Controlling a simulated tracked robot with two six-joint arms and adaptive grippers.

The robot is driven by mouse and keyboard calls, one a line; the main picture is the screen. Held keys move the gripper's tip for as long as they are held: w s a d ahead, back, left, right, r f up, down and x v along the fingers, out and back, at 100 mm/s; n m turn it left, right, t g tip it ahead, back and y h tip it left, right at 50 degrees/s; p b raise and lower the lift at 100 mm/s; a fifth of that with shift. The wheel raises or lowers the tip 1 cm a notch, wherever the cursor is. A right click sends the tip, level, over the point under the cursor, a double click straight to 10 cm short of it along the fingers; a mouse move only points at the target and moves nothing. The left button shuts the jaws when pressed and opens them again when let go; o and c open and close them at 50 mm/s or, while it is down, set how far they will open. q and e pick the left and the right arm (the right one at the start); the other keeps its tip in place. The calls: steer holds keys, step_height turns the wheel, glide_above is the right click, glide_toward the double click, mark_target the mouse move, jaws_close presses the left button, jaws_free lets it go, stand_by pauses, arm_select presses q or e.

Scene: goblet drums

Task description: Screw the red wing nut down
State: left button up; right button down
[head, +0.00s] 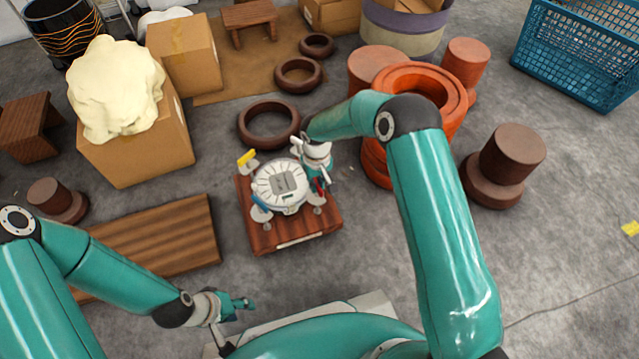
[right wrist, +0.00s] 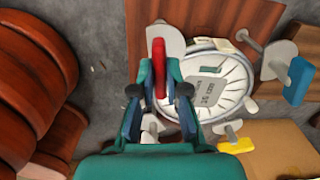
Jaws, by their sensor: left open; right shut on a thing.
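The red wing nut (right wrist: 158,68) stands up between the fingers of my right gripper (right wrist: 158,92), which is shut on it. That piece sits on a reddish wooden board (head: 265,236). The lower part of the red wing nut is hidden by the gripper. My left gripper (head: 240,304) is open and empty, low in the head view, apart from the board.
A yellow wing nut (head: 246,157) and a blue wing nut (right wrist: 300,80) are at other edges of the drum piece. Brown rings (head: 268,124) lie behind the board. Orange drum parts (head: 374,162) stand close to its right. A slatted plank (head: 165,243) lies left.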

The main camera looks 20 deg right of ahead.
steer(key=shift+w+a+r+m+b, duration=0.1)
steer(key=shift+w+m+b, duration=0.1)
steer(key=shift+m, duration=0.65)
steer(key=shift+w+m+b, duration=0.1)
steer(key=shift+m+b, duration=0.1)
steer(key=shift+m, duration=0.65)
steer(key=c, duration=1.2)
jaws_free()
steer(key=shift+s, duration=0.2)
step_height(320, 180, up, 12)
steer(key=shift+f, duration=0.1)
